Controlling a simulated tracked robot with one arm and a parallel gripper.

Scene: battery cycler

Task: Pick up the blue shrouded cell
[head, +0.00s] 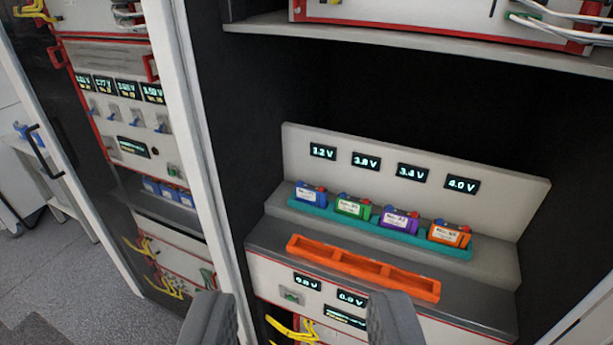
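The blue shrouded cell (308,196) is the leftmost of several cells standing in a teal rack (400,232) on the raised step of a cycler shelf. It has a white label and a red and a blue cap on top. Beside it to the right stand a green cell (352,207), a purple cell (399,220) and an orange cell (450,234). My gripper (300,310) shows as two dark grey fingers at the bottom edge. The fingers are wide apart with nothing between them, in front of and below the cells.
An empty orange tray (362,268) with compartments lies on the grey ledge before the rack. Voltage displays (366,161) line the panel behind. A white cabinet post (200,130) stands at left, and a shelf (420,47) overhangs above. Yellow cables (292,330) hang below the ledge.

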